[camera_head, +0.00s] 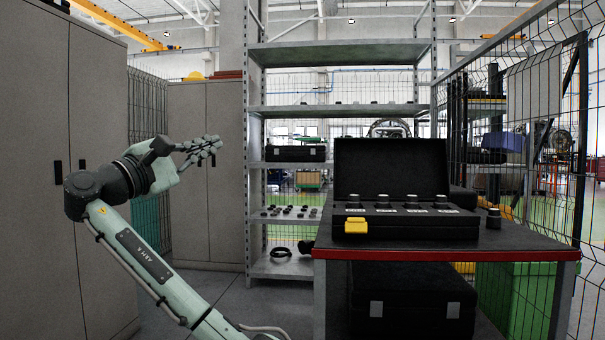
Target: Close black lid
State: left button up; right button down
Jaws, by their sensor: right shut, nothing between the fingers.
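The black lid (390,168) stands open and upright at the back of a black case (420,227) on the red-edged table. Several dark knobs with white labels sit in a row on the case's inner panel. A yellow piece (355,226) is on the case's front left. My right gripper (213,147) is shut and empty, raised at the left in front of the grey cabinets, well apart from the lid and case. My left gripper is not in view.
The table (480,246) has a small dark knob (493,218) right of the case. Another closed black case (412,300) is below it. A metal shelf rack (340,112) stands behind, a wire fence (548,150) at the right, grey cabinets (35,150) at the left.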

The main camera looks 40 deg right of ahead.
aim_at(368, 168)
jog(key=i+u, duration=0.35)
jog(key=i, duration=1.2)
jog(key=i+l+z, duration=0.15)
jog(key=i+z, duration=0.2)
jog(key=z, duration=0.15)
jog(key=i+z, duration=0.3)
jog(key=z, duration=0.2)
jog(key=i+j+z, duration=0.15)
jog(key=i+z, duration=0.2)
jog(key=z, duration=0.15)
jog(key=i+l, duration=0.1)
jog(key=i, duration=0.7)
jog(key=i+l, duration=0.1)
jog(key=i, duration=0.75)
jog(key=i+z, duration=0.35)
jog(key=i+j+z, duration=0.1)
jog(key=z, duration=0.25)
jog(key=i+j+z, duration=0.1)
jog(key=z, duration=0.3)
jog(key=i+z, duration=0.1)
jog(key=z, duration=1.2)
